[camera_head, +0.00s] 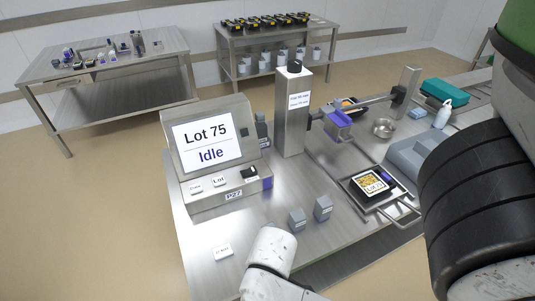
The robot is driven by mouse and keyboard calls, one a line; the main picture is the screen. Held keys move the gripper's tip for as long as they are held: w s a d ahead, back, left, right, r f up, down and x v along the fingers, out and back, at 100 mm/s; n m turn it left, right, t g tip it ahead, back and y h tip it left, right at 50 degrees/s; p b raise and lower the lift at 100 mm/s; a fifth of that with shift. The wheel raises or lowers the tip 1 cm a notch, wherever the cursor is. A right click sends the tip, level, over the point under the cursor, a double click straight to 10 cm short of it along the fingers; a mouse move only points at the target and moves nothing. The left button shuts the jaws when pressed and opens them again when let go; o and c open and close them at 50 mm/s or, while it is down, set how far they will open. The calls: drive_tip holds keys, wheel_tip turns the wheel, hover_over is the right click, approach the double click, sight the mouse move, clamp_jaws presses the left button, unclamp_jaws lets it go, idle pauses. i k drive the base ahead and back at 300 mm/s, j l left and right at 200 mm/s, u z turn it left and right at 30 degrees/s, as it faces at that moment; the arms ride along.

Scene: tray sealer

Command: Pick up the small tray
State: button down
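A small dark tray (386,197) with yellowish food and a white label lies on a metal plate with handles, at the right of the steel worktable. My gripper does not show. White parts of my own arm are at the bottom centre, and larger parts are at the right edge, well apart from the tray.
A screen reading "Lot 75 Idle" (207,141) stands at the left of the steel worktable (262,227). A steel column (294,112) rises behind two grey blocks (323,207). A metal bowl (383,128), white bottle (443,115) and teal box (444,92) stand at the back right.

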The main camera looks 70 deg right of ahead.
sight(368, 185)
drive_tip(key=k+j+z, duration=0.15)
drive_tip(key=k+z, duration=0.15)
drive_tip(key=k, duration=0.6)
drive_tip(key=z, duration=1.35)
